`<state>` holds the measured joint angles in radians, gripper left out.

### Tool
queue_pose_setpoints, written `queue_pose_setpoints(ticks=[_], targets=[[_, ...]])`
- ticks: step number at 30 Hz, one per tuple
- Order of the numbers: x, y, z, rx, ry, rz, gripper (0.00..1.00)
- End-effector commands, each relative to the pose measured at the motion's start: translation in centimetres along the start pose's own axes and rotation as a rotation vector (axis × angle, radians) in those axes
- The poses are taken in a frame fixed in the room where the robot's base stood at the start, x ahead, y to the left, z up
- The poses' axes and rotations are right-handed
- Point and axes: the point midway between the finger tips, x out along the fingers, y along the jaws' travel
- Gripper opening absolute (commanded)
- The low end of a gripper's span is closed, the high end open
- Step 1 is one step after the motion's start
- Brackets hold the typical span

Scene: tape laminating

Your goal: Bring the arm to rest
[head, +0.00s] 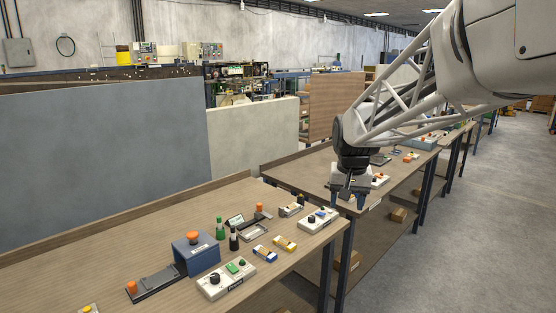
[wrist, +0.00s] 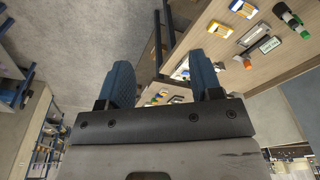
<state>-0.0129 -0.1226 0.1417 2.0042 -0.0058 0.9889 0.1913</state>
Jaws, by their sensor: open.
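My gripper (head: 348,199) hangs from my arm in the head view, pointing down near the right end of the near bench and the start of the second bench. Its two fingers are apart with nothing between them. In the wrist view, my gripper (wrist: 162,72) shows two blue fingers spread wide and empty. The floor and bench edges lie beyond them. The fingers appear clear of the items below, though the exact height above the bench is hard to tell.
The near bench (head: 120,235) holds a blue box with an orange button (head: 196,255), a white control panel (head: 226,280), green and black bottles (head: 220,228), small yellow and blue boxes (head: 284,243) and a white panel (head: 318,220). A grey partition (head: 100,135) stands behind. Open floor (head: 470,230) lies right.

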Motion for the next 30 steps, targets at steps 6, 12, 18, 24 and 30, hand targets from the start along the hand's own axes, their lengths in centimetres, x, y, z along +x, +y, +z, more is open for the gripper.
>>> queue_pose_setpoints(ticks=[6,12,18,24,30], targets=[[-1.4,1.3,5.6,-0.025,0.019,-0.002,0.59],[-1.9,2.4,10.6,-0.049,0.035,-0.003,0.59],[-2.1,3.5,15.6,-0.073,0.051,-0.004,0.59],[-1.7,4.5,20.6,-0.097,0.066,-0.004,0.59],[-0.9,5.5,25.5,-0.121,0.081,-0.004,0.59]])
